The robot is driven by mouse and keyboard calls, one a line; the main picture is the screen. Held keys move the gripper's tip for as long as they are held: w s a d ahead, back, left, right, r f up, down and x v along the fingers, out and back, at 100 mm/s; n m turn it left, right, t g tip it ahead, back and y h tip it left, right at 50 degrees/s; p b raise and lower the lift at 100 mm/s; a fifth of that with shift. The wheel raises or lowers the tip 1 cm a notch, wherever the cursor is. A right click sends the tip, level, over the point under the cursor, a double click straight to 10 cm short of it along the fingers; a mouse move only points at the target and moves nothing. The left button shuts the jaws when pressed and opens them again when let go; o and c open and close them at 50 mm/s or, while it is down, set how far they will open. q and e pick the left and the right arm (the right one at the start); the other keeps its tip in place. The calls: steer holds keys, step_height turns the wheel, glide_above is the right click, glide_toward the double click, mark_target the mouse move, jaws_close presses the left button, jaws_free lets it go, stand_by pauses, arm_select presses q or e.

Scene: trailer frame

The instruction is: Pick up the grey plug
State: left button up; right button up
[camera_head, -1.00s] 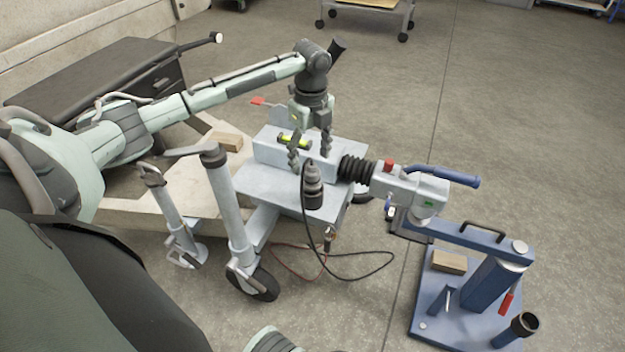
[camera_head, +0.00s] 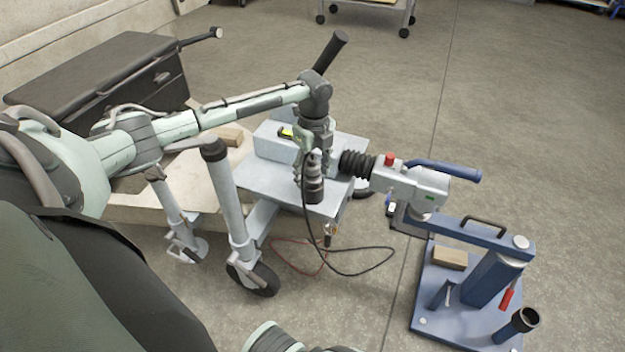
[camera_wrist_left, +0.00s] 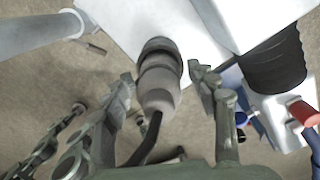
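In the left wrist view the plug (camera_wrist_left: 158,80) is pale grey with a darker collar. My left gripper (camera_head: 313,160) is at the plug, partly hiding its upper end. In the left wrist view my left gripper (camera_wrist_left: 161,74) is open, with one finger on each side of the plug and a visible gap to each.
The trailer coupling with black bellows (camera_head: 357,164) and a red knob (camera_head: 390,159) stands just right of the plug. A blue stand (camera_head: 470,280) is at the lower right. The jockey wheel post (camera_head: 229,205) stands to the left.

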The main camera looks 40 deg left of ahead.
mark_target(313, 158)
arm_select(q)
steer(key=c, duration=1)
arm_select(e)
steer(key=shift+w+a, duration=0.1)
steer(key=shift+a, duration=0.05)
arm_select(q)
steer(key=shift+c, duration=0.3)
step_height(313, 158, up, 9)
steer(key=shift+r+p, duration=0.1)
steer(key=shift+p, duration=0.25)
steer(key=shift+r, duration=0.45)
arm_select(e)
steer(key=shift+x, duration=0.85)
